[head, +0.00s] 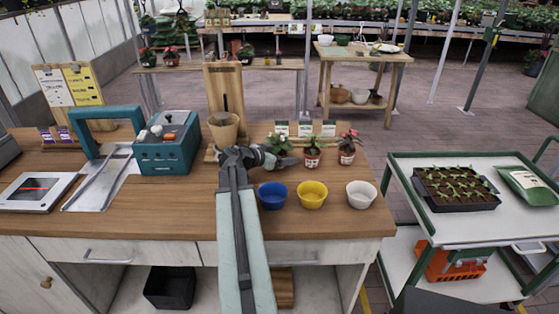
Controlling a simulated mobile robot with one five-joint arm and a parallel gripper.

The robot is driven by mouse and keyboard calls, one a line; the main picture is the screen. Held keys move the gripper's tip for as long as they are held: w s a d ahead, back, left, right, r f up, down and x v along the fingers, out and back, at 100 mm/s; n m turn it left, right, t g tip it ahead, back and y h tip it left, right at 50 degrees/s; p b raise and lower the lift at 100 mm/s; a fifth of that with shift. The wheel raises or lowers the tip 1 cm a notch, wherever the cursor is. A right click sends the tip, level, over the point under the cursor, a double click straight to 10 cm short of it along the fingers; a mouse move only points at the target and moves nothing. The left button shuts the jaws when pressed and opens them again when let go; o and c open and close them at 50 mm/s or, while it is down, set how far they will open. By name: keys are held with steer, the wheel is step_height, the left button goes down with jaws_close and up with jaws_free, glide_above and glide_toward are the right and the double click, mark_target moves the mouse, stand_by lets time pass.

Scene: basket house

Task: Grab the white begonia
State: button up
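Several small things stand at the back right of the wooden workbench, among them three potted plants in a row. The left plant (279,141) shows green leaves, and its pot is largely hidden by my gripper (280,160). The middle plant (313,144) has dark leaves and a reddish pot with a pale label. The right plant (347,137) has pink-red flowers and a similar pot. White petals are too small to make out, so I cannot tell which is the white begonia. My gripper is at the left plant's pot; whether its fingers touch or hold it is unclear.
Blue (272,195), yellow (312,194) and white (361,194) bowls stand in front of the plants. A tan pot (224,130) stands left of my gripper. A teal machine (167,143) is further left. A cart (470,228) with a seedling tray (455,188) stands right.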

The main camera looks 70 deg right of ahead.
steer(key=c, duration=1)
steer(key=shift+r, duration=0.1)
step_height(320, 180, up, 10)
steer(key=p, duration=1)
